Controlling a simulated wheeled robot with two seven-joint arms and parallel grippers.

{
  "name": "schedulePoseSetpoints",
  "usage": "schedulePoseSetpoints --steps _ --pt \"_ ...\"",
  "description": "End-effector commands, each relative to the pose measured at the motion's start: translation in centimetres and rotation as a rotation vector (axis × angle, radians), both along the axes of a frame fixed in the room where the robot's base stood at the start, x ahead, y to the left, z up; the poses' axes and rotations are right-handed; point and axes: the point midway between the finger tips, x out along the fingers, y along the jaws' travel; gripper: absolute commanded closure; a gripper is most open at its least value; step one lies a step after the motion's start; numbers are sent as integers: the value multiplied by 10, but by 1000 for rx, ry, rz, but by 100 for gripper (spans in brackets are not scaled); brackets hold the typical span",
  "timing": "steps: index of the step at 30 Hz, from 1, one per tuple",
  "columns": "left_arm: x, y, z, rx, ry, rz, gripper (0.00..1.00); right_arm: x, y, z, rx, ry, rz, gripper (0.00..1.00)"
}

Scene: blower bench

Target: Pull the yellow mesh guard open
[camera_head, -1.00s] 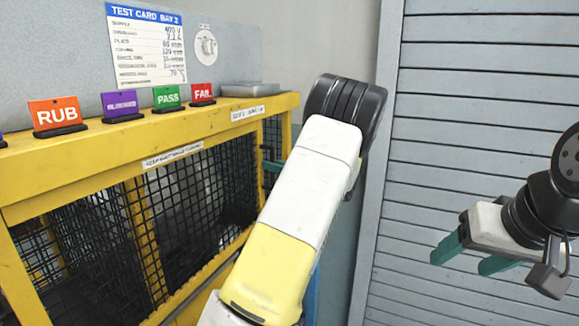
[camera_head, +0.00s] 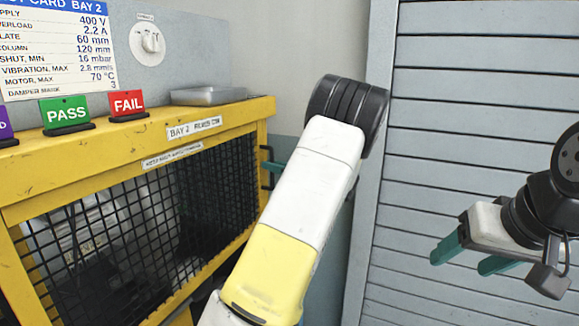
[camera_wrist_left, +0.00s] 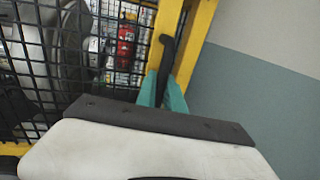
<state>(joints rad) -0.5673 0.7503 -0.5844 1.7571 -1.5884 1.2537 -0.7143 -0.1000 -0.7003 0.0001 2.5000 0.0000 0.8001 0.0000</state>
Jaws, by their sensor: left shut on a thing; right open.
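The yellow mesh guard (camera_head: 195,198), black mesh in a yellow frame, fills the lower left of the head view. It also shows in the left wrist view (camera_wrist_left: 110,12). A dark bar handle (camera_wrist_left: 167,58) stands at the frame's edge. My left gripper (camera_wrist_left: 162,92) is shut on this handle, with a teal finger on each side. In the head view, its teal fingers (camera_head: 276,167) show only partly, behind my white and yellow forearm. I cannot tell whether the guard stands slightly open. My right gripper (camera_head: 467,256) is open and empty at the right.
A yellow ledge (camera_head: 100,160) above the guard carries a green PASS sign (camera_head: 65,112), a red FAIL sign (camera_head: 128,104) and a grey tray (camera_head: 207,96). A grey slatted shutter (camera_head: 480,120) stands behind my right arm. A red object (camera_wrist_left: 125,45) shows behind the mesh.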

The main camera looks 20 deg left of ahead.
Motion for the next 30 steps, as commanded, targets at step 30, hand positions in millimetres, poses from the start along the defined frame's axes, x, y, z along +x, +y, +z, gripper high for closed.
schedulePoseSetpoints --steps 30 --pt "-21 -65 0 -1 0 -3 66 0 0 0 0 0 0 37"
